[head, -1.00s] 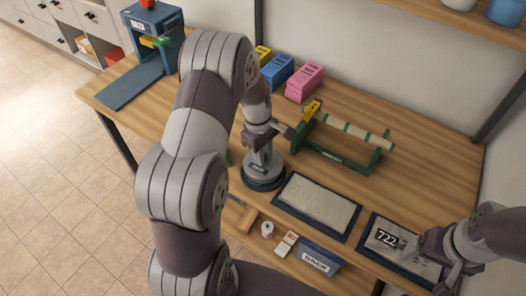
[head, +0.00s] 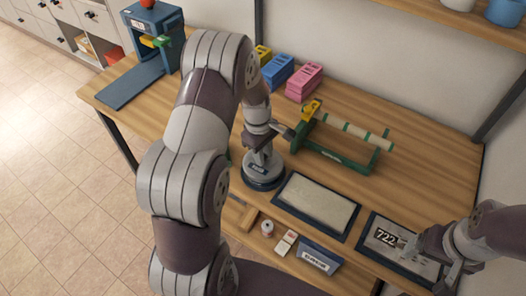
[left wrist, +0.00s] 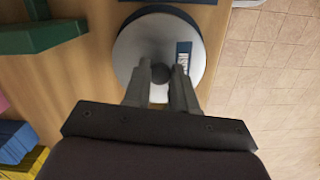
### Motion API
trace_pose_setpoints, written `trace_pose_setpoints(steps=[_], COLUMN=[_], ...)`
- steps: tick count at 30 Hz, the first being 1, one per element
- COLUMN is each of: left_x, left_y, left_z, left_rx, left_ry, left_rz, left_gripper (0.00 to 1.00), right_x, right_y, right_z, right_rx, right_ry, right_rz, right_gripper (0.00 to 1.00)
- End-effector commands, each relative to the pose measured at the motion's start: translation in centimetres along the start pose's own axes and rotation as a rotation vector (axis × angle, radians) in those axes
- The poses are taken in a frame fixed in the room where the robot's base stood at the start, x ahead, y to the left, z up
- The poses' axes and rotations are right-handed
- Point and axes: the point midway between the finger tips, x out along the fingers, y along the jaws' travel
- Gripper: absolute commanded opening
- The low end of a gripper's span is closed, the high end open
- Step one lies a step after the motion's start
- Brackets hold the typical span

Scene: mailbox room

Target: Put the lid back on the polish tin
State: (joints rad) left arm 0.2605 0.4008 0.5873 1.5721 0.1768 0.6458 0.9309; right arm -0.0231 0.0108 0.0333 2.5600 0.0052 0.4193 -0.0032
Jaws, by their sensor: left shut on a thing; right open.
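In the head view my left gripper (head: 262,150) points down at the round grey lid (head: 263,162), which has a small label on its top. The left wrist view shows its fingers (left wrist: 160,82) shut on the dark round knob of the lid (left wrist: 135,50). The polish tin (head: 264,184) shows as a dark blue round rim directly under the lid; its inside is hidden. In the left wrist view the blue rim (left wrist: 197,28) sticks out past the lid's upper right edge. I cannot tell whether lid and tin touch. My right gripper (head: 428,262) is open and empty at the lower right.
A green stand with a pale roller (head: 350,126) is just right of the lid. A blue-framed pad (head: 316,200) lies beside the tin, and a plate marked 722 (head: 386,237) lies near my right gripper. A wooden block (head: 240,215) and small boxes are in front.

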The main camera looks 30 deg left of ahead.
Motion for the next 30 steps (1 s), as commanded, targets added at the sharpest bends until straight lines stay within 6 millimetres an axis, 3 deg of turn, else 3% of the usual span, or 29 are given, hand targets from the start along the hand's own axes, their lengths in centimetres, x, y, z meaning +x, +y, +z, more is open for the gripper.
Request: trace_pose_setpoints(steps=[11, 12, 15, 21, 24, 30], left_x=[0.01, 0.01, 0.01, 0.01, 0.01, 0.01], left_y=[0.01, 0.01, 0.02, 0.02, 0.01, 0.01], left_z=[0.00, 0.00, 0.00, 0.00, 0.00, 0.00], left_rx=[0.000, 0.000, 0.000, 0.000, 0.000, 0.000], left_ry=[0.000, 0.000, 0.000, 0.000, 0.000, 0.000], left_rz=[0.000, 0.000, 0.001, 0.001, 0.000, 0.000], left_gripper=[0.00, 0.29, 0.56, 0.56, 0.81, 0.81], right_x=[-0.15, -0.15, -0.15, -0.15, -0.15, -0.15], right_y=[0.00, 0.00, 0.00, 0.00, 0.00, 0.00], right_z=[-0.02, -0.02, -0.02, -0.02, -0.02, -0.01], right_rx=[0.000, 0.000, 0.000, 0.000, 0.000, 0.000], right_ry=[0.000, 0.000, 0.000, 0.000, 0.000, 0.000], right_rz=[0.000, 0.000, 0.000, 0.000, 0.000, 0.000], right_gripper=[0.84, 0.84, 0.84, 0.84, 0.84, 0.84])
